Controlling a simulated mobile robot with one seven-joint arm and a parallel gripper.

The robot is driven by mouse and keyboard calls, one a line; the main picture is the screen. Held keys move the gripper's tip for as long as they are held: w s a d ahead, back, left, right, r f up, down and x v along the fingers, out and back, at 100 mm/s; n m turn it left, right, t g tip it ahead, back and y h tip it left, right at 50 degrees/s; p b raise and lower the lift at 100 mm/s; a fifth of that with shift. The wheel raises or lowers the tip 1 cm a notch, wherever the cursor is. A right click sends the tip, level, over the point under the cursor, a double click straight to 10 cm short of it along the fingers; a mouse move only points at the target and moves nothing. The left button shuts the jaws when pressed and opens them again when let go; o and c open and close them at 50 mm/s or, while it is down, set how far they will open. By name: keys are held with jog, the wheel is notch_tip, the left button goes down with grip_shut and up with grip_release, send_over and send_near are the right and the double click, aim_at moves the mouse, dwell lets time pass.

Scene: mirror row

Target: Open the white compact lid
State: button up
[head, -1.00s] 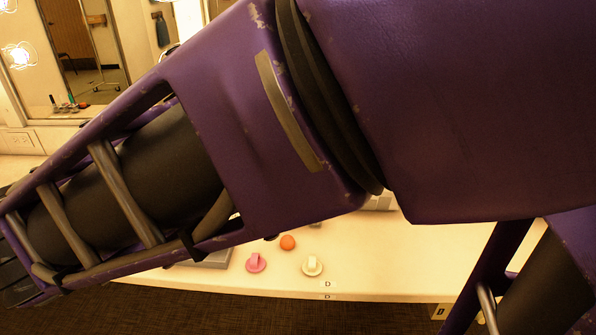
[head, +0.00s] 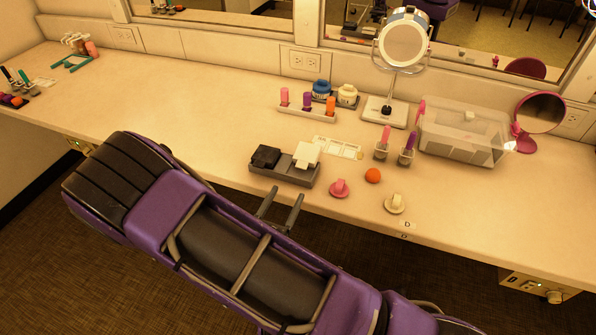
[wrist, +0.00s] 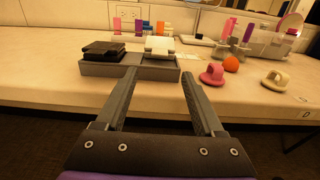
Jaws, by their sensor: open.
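The white compact (head: 306,153) sits in the right part of a grey tray (head: 285,177) near the counter's front edge. Its lid looks down, though its exact angle is hard to tell. It also shows in the wrist view (wrist: 159,45), beyond my fingers. A black compact (head: 265,156) sits in the left part of the tray. My gripper (head: 281,206) is open and empty, just in front of the tray. In the wrist view its two fingers (wrist: 158,76) are spread and point toward the tray, with the white compact roughly between their lines.
A pink handled puff (head: 340,188), an orange ball (head: 373,175) and a cream handled puff (head: 395,203) lie right of the tray. Behind stand a tube rack (head: 307,110), jars, a round mirror (head: 403,45) and a clear bin (head: 462,135).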

aim_at(300, 168)
jog(key=x, duration=0.9)
jog(key=shift+w, duration=0.15)
grip_shut()
dwell(1.0)
